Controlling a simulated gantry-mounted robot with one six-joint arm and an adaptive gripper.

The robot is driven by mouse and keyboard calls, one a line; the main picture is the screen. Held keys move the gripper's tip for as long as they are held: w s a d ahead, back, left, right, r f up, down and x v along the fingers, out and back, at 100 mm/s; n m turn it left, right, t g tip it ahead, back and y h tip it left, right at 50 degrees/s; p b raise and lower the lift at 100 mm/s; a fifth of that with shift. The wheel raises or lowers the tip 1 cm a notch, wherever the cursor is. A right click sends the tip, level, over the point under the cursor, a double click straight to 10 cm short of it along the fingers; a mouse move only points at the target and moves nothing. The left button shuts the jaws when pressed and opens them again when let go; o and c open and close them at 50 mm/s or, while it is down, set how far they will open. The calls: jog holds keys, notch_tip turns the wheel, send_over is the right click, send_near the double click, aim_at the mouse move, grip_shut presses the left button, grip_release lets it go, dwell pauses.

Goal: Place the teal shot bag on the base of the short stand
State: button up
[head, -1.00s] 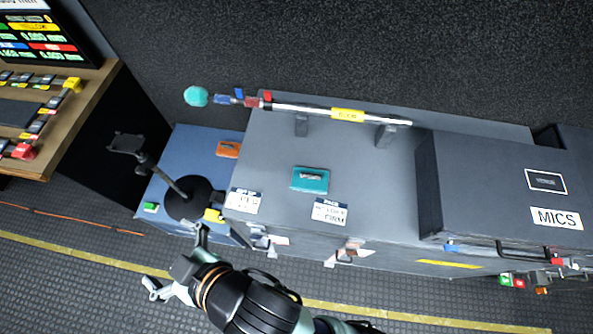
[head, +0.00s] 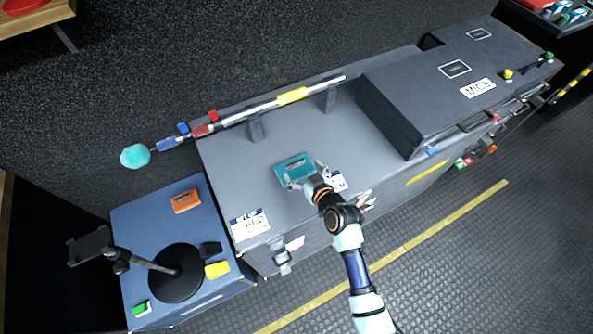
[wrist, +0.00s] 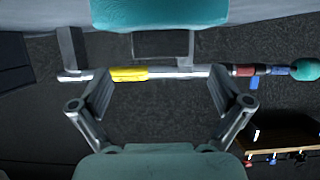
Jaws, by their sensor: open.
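The teal shot bag (head: 292,167) lies on the grey case top (head: 235,190); it also shows at the top edge of the wrist view (wrist: 160,12). My gripper (head: 306,177) is open at the bag's near right side, its fingers apart. In the wrist view my gripper (wrist: 160,95) has empty space between its fingers, and the bag is beyond them. Whether the fingers touch the bag cannot be told. The short stand (head: 150,264) has a round black base (head: 172,285) on the blue case at the left. Its pole leans left in the picture to a dark head.
The blue case (head: 140,215) also bears an orange bag (head: 186,201), a yellow item (head: 217,269) beside the base and a green item (head: 141,308). A boom pole (head: 265,106) with a teal tip lies on supports behind the bag. A MICS case (head: 440,85) stands right.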

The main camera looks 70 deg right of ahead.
aim_at(295, 162)
jog(key=b+x, duration=0.1)
jog(key=x, duration=0.4)
jog(key=shift+w+d, duration=0.15)
jog(key=shift+w, duration=0.15)
jog(key=shift+s, duration=0.1)
jog(key=c, duration=1.9)
jog(key=shift+r, duration=0.25)
